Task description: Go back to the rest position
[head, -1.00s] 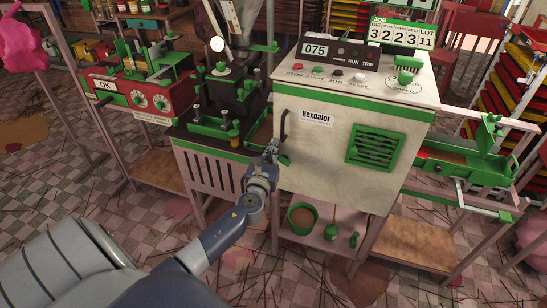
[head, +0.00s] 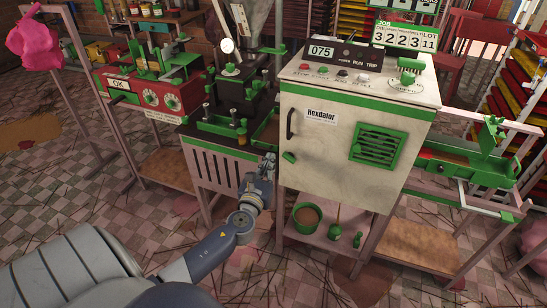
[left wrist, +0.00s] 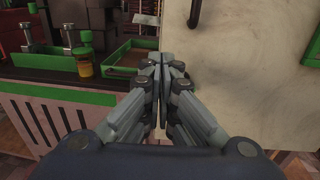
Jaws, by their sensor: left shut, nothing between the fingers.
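My left gripper (head: 271,158) is in front of the extruder machine, by the left edge of the white cabinet (head: 330,190) labelled Hexdalor. In the left wrist view my left gripper (left wrist: 160,60) has its fingers together with nothing between them. The cabinet door's dark handle (head: 290,123) is above and right of the fingertips, apart from them. The door looks closed. My right gripper is not in view.
A black-topped bench (head: 225,145) with green trays stands left of the cabinet. A red control box (head: 150,95) is further left. A lower shelf (head: 325,240) holds a green pot (head: 306,217). A green-railed stand (head: 465,160) is at right. Open tiled floor lies in front.

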